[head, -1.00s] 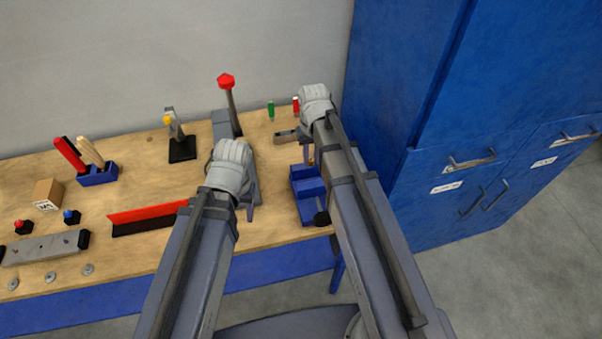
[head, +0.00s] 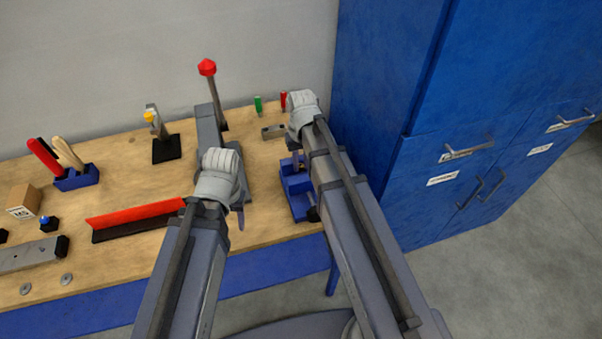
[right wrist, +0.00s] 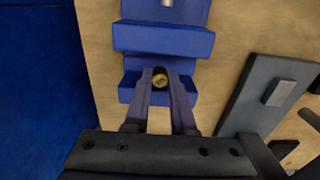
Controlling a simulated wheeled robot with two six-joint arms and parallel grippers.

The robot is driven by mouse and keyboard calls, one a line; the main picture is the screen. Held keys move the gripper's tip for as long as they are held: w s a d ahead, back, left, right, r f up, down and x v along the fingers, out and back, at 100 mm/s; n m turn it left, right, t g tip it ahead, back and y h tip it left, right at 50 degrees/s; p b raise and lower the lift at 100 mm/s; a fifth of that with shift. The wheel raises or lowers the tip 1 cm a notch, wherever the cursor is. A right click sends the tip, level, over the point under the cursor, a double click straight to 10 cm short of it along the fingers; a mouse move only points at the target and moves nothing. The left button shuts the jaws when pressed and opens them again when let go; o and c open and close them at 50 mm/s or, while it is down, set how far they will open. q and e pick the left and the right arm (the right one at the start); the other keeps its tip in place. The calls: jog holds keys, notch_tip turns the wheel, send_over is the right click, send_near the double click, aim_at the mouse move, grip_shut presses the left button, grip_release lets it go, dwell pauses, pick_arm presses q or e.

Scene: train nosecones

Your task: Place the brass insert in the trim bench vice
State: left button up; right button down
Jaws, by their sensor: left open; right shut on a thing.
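The brass insert (right wrist: 160,80) is a small round piece held between the fingertips of my right gripper (right wrist: 160,88) in the right wrist view. The blue trim bench vice (head: 298,196) stands at the right end of the bench. In the right wrist view its two jaw blocks (right wrist: 163,39) show with a gap between them. The right gripper is shut on the insert, and in that view the insert overlaps the nearer jaw; its height above it I cannot tell. In the head view my right gripper (head: 297,150) is over the vice. My left gripper (head: 239,212) is open, left of the vice.
A grey press with a red-knobbed lever (head: 207,68) stands left of the vice. A red-edged bar (head: 135,219), a blue tool holder (head: 77,179) and a small box (head: 23,201) lie further left. A blue cabinet (head: 400,75) rises on the right.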

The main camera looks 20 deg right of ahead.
aim_at(301, 165)
pick_arm(q)
jog(key=shift+f+b, duration=1.7)
jog(key=shift+f, duration=0.1)
pick_arm(e)
jog(key=shift+f, duration=1.85)
pick_arm(q)
jog(key=shift+f, duration=0.2)
pick_arm(e)
jog(key=shift+f, duration=0.2)
jog(key=c, duration=0.8)
grip_release()
jog(key=shift+o, duration=0.2)
pick_arm(q)
jog(key=shift+r, duration=0.2)
pick_arm(e)
jog(key=shift+r, duration=0.2)
notch_tip(301, 165, up, 12)
jog(key=p, duration=1.2)
jog(key=shift+r, duration=0.1)
pick_arm(q)
notch_tip(301, 165, up, 12)
pick_arm(e)
jog(key=s+a+n+h, duration=0.1)
jog(key=s+a+n, duration=0.2)
jog(key=s+a, duration=0.7)
jog(key=s, duration=0.4)
jog(key=shift+s+a, duration=0.15)
jog(key=shift+a, duration=0.1)
